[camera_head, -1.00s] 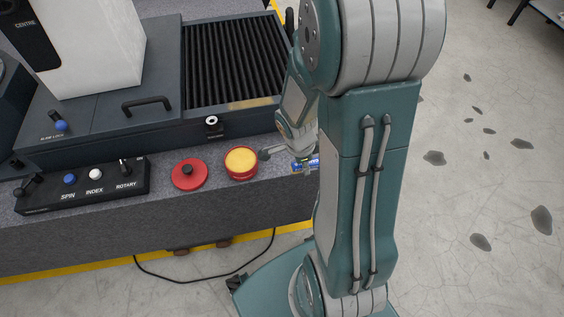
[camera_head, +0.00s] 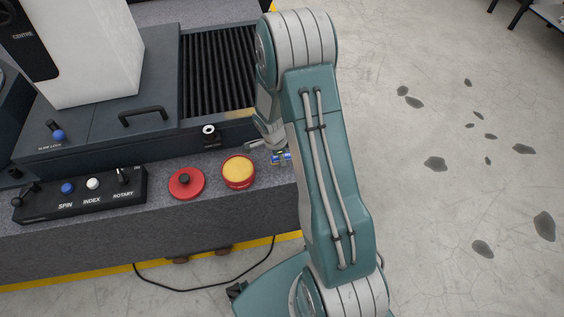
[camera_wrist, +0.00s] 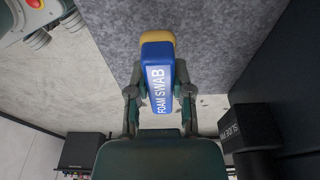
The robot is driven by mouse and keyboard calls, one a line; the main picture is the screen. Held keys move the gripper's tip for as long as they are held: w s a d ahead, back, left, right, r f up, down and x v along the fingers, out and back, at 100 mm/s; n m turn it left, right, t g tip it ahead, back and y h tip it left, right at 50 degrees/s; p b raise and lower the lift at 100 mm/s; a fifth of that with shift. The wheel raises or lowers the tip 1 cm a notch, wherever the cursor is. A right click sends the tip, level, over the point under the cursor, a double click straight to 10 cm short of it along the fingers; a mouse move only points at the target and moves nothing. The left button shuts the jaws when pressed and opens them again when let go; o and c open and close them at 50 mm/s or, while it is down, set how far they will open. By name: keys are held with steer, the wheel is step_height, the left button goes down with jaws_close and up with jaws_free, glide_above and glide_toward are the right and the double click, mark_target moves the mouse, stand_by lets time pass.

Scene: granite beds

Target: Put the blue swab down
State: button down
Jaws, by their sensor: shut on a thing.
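The blue swab (camera_wrist: 158,85), a block lettered FOAM SWAB with a tan end, is held between the two fingers of my gripper (camera_wrist: 158,95) in the wrist view. The fingers are shut on its sides. In the head view, a small blue part of the swab (camera_head: 281,158) shows beside my arm, right of the red tin, over the granite bed's top. My arm hides most of the gripper there. I cannot tell whether the swab touches the granite.
A switch panel (camera_head: 85,195) lies farther left. The dark machine with a ribbed cover (camera_head: 218,70) stands behind.

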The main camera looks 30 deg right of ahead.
steer(key=f, duration=0.2)
steer(key=shift+a+f, duration=0.35)
steer(key=c, duration=0.5)
jaws_free()
steer(key=shift+d+f, duration=0.1)
steer(key=shift+d, duration=0.1)
